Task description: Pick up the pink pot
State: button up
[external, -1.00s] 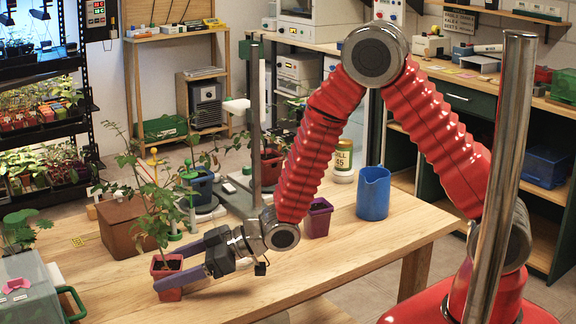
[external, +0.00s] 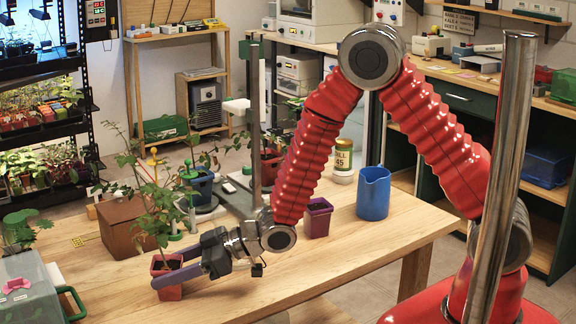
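The pink pot (external: 169,291) is a small square reddish-pink pot with dark soil and a tall leafy seedling. It stands upright on the wooden table's near left part. My gripper (external: 172,268) reaches it from the right, low over the table. One purple finger lies across the pot's near side, and the other lies along its far side, partly hidden by leaves. The fingers look closed on the pot just below its rim. No gap under the pot is visible.
A purple-magenta pot (external: 318,219) and a blue jug (external: 373,194) stand right of my arm. A brown box (external: 122,226) is behind the pot. The table's front right is clear.

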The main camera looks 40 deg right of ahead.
aim_at(167, 267)
jog(key=c, duration=0.6)
jog(key=shift+r, duration=0.1)
notch_tip(167, 267, up, 10)
jog(key=shift+f, duration=0.1)
dwell(0.4)
dwell(0.5)
